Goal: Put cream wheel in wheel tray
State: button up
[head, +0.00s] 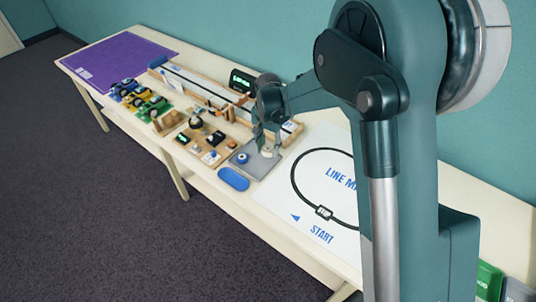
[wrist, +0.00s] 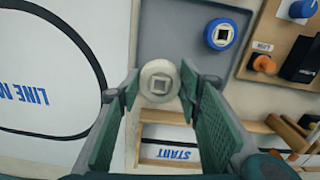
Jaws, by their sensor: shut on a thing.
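The cream wheel (wrist: 160,83) is round with a square hub. It sits between the two fingertips of my gripper (wrist: 158,85), which is shut on it. In the head view the cream wheel (head: 267,154) shows below my gripper (head: 266,143), over the grey wheel tray (head: 262,168). In the wrist view it overlaps the lower left part of the tray (wrist: 180,20). I cannot tell whether it touches the tray floor. A blue wheel (wrist: 222,35) lies in the tray, apart from the cream one; it also shows in the head view (head: 242,158).
A white line mat (head: 310,205) is to the right. A wooden board with knobs (head: 203,145), toy cars (head: 140,100) and a long wooden track (head: 205,88) stand to the left.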

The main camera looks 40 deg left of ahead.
aim_at(268, 159)
jog(key=shift+f+b, duration=0.35)
jog(key=shift+f, duration=1.5)
jog(key=shift+f, duration=0.1)
jog(key=o, duration=0.7)
notch_tip(268, 159, up, 12)
jog(key=shift+r+p, duration=0.15)
jog(key=shift+p, duration=0.85)
